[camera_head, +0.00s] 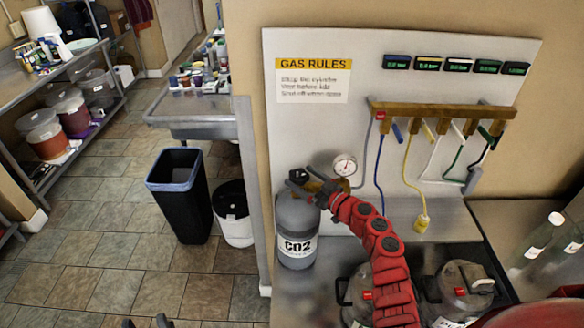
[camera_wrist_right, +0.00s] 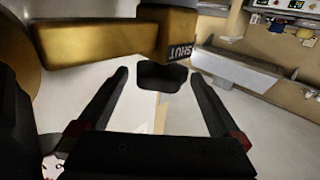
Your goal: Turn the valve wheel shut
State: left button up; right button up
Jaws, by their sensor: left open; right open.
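The grey CO2 cylinder (camera_head: 297,228) stands upright against the white panel. A dark valve wheel (camera_head: 298,176) appears at its top, partly hidden by my right gripper (camera_head: 313,186). In the right wrist view, a brass valve body (camera_wrist_right: 105,42) with a "SHUT" label (camera_wrist_right: 180,51) lies just beyond the fingers. A dark block (camera_wrist_right: 162,76), perhaps part of the wheel, shows between the fingertips with gaps on both sides. My right gripper is open, its fingers apart. My left gripper (camera_head: 146,322) shows only as two dark, separated fingertips at the bottom edge, open and away from the cylinder.
A pressure gauge (camera_head: 344,165) sits right of the cylinder top. A brass manifold (camera_head: 440,110) with coloured hoses hangs on the panel. Lidded metal kegs (camera_head: 465,287) stand near my right arm. A black bin (camera_head: 180,200) and white bucket (camera_head: 233,215) stand left on the floor.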

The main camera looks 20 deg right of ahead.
aim_at(294, 171)
jog(key=x, duration=0.4)
jog(key=shift+w, duration=0.1)
jog(key=shift+w+a, duration=0.3)
